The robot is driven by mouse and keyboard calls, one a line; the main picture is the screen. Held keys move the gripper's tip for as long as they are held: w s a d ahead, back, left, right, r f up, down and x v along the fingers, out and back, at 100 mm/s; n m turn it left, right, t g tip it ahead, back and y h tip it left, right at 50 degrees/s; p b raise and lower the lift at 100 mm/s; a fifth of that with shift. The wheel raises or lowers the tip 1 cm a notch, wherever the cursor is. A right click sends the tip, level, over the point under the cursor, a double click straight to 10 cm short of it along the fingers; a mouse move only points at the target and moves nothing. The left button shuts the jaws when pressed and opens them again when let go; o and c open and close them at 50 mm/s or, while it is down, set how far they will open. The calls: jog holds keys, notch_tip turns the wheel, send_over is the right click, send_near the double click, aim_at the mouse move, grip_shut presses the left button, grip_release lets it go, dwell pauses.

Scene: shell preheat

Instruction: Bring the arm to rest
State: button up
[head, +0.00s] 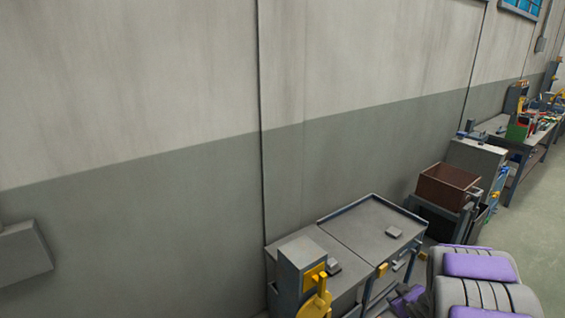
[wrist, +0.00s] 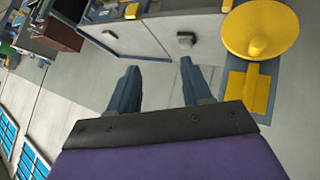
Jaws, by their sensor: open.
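My gripper (wrist: 159,66) shows in the wrist view with its two blue-grey fingers spread apart. Nothing is between the fingers. Past the fingertips, the grey workbench (wrist: 107,31) shows tilted in the picture, with a small dark grey block (wrist: 186,39) on its top. In the head view, grey and purple parts of my own body fill the lower right. I cannot make out the gripper fingers there.
In the head view, a grey workbench (head: 350,228) stands along the wall with a small block (head: 394,232) on it. A grey box with a yellow part (head: 317,296) stands at its near end. A brown bin (head: 447,186) is behind. Open floor (head: 535,240) lies at right.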

jog(key=s+a+r+m+g+h+b, duration=0.1)
jog(key=s+a+r+m+g+h, duration=0.1)
jog(key=s+r, duration=0.4)
jog(key=s+a+r+m+g+h, duration=0.1)
jog(key=s+a+r+m+g, duration=0.2)
jog(key=s, duration=0.4)
jog(key=s+a+r+g+y, duration=0.1)
jog(key=s+a+g, duration=0.1)
jog(key=s+a, duration=0.3)
jog(key=s+a+r+g+y+b, duration=0.1)
jog(key=s+a, duration=0.5)
jog(key=s, duration=0.8)
jog(key=s+a+r+g+y+b, duration=0.1)
jog(key=s+a+r+g, duration=0.2)
jog(key=s, duration=0.7)
jog(key=shift+a+y, duration=0.4)
jog(key=shift+a, duration=0.75)
jog(key=shift+o, duration=0.2)
jog(key=shift+r, duration=0.1)
